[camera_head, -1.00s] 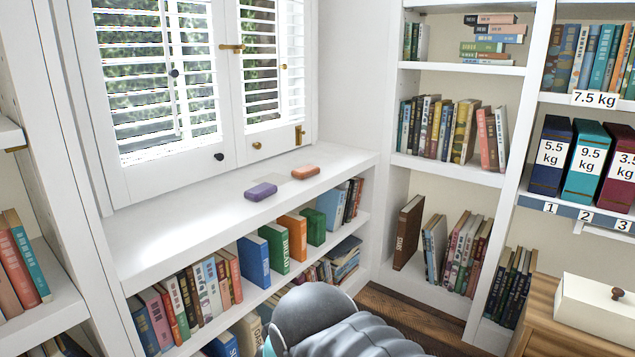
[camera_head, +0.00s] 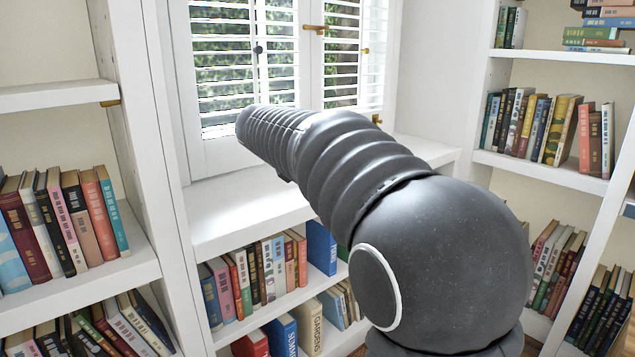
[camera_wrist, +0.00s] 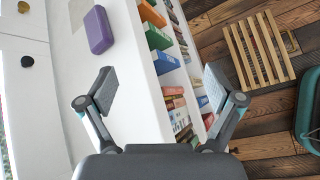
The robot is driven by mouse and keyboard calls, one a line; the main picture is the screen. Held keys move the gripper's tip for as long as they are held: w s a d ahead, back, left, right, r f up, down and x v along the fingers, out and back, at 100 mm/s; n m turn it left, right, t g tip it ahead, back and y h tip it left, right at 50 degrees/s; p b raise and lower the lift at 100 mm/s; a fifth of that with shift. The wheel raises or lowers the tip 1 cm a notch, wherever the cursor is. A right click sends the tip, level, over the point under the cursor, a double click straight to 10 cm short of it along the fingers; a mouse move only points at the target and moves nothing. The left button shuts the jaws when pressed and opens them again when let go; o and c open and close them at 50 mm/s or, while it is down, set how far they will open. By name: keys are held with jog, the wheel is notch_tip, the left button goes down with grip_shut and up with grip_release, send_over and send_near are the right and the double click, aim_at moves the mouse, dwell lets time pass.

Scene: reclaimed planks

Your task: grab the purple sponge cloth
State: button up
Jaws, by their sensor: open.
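The purple sponge cloth (camera_wrist: 99,30) lies on the white window ledge (camera_wrist: 140,100) in the wrist view, near the top left. It is a rounded block. My gripper (camera_wrist: 160,88) is open and empty, its two fingers wide apart. The left finger is over the ledge and the right finger is past its edge, over the books. The sponge cloth is ahead of the left fingertip and apart from it. In the head view my arm covers the part of the ledge (camera_head: 225,220) where the cloth lies, so the cloth and gripper are hidden there.
Shuttered windows (camera_head: 228,75) rise behind the ledge. Book-filled shelves (camera_head: 575,170) stand below and to both sides. In the wrist view a slatted wooden piece (camera_wrist: 262,50) is on the plank floor (camera_wrist: 265,120) at right. A flat pale patch (camera_wrist: 84,10) is beside the cloth.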

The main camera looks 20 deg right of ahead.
jog(key=w+n+h, duration=0.1)
jog(key=w+n, duration=0.1)
jog(key=w, duration=0.2)
jog(key=w+a+n+h+b, duration=0.1)
jog(key=w+n, duration=0.1)
jog(key=w, duration=0.2)
jog(key=w+n+h, duration=0.1)
jog(key=w+n, duration=0.1)
jog(key=w, duration=0.3)
jog(key=shift+a+f+h+b, duration=0.3)
jog(key=shift+f+h, duration=0.1)
jog(key=shift+w+d+f, duration=0.1)
jog(key=shift+w+d, duration=0.05)
jog(key=shift+w, duration=0.1)
jog(key=b+x, duration=0.1)
jog(key=x, duration=0.7)
jog(key=shift+w+d, duration=0.1)
jog(key=shift+w, duration=0.1)
jog(key=shift+w+b+x, duration=0.15)
jog(key=shift+b+x, duration=0.2)
jog(key=shift+x, duration=0.9)
jog(key=shift+w+b+x, duration=0.15)
jog(key=shift+b+x, duration=0.15)
jog(key=shift+x, duration=0.95)
jog(key=c, duration=1)
